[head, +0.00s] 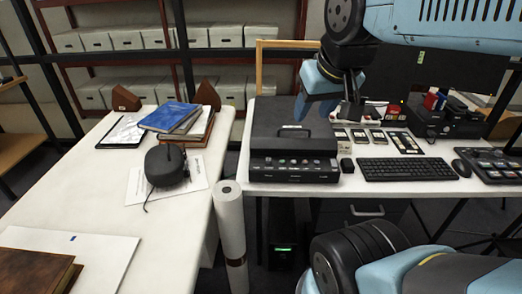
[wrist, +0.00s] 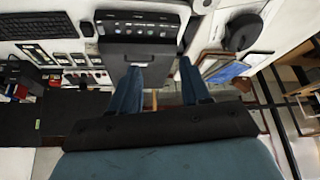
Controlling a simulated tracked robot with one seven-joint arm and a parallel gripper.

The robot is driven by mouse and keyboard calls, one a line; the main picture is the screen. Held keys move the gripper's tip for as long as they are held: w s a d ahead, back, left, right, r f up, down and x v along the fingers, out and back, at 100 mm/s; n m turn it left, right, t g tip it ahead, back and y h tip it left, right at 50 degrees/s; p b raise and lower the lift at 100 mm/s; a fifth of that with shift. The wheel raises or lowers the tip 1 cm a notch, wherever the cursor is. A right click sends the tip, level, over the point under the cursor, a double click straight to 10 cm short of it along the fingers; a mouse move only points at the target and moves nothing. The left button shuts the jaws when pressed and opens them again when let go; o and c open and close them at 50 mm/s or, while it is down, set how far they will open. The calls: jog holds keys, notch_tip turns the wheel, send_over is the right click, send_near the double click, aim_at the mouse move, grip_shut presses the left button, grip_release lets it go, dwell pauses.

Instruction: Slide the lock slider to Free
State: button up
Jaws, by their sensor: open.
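A black flatbed-like device (head: 292,150) stands on the right-hand table in the head view, with a row of small knobs or buttons along its front panel (head: 295,163). The device also shows inverted in the wrist view (wrist: 140,50), with its panel beyond its dark lid. The lock slider and its Free marking are too small to pick out. My gripper (head: 325,108) hangs above the device's back right part in the head view. Its two blue fingers are spread apart and empty in the wrist view (wrist: 160,78). It appears clear of the device.
A keyboard (head: 407,169), a mouse (head: 461,168) and small trays (head: 365,138) lie right of the device. A white roll (head: 230,220) stands in the gap between tables. The left table holds books (head: 178,120) and a dark rounded object (head: 166,166).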

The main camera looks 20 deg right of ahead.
jog(key=m+g, duration=0.4)
jog(key=g, duration=0.2)
send_over(268, 160)
notch_tip(268, 160, down, 20)
notch_tip(268, 160, down, 14)
jog(key=shift+r, duration=0.1)
grip_shut()
dwell(0.4)
